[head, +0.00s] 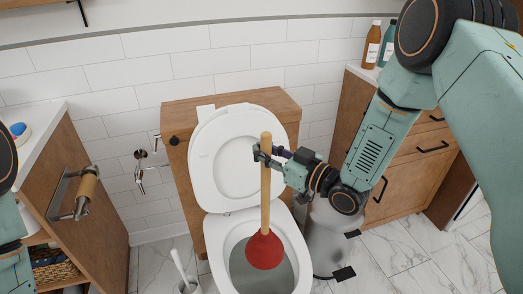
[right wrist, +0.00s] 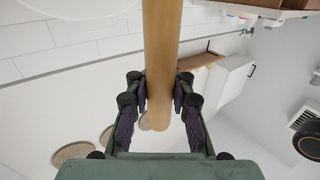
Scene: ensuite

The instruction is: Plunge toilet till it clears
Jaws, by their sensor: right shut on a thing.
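The plunger has a light wooden handle (head: 265,190) and a red rubber cup (head: 265,250). My right gripper (head: 265,155) is shut on the upper part of the handle; in the right wrist view the handle (right wrist: 160,50) runs between its fingers (right wrist: 160,105). The plunger is upright, with its cup over or in the bowl of the white toilet (head: 215,235). I cannot tell whether the cup touches the bowl. The toilet lid (head: 203,150) is raised against the wooden tank box. Parts of my left arm show at the left edge, but its gripper is out of view.
A wooden cabinet with a paper roll holder (head: 86,187) stands at the left. A toilet brush (head: 182,270) stands on the floor left of the bowl. A wooden vanity (head: 410,170) with bottles (head: 372,45) on top is at the right. Tiled floor is open at lower right.

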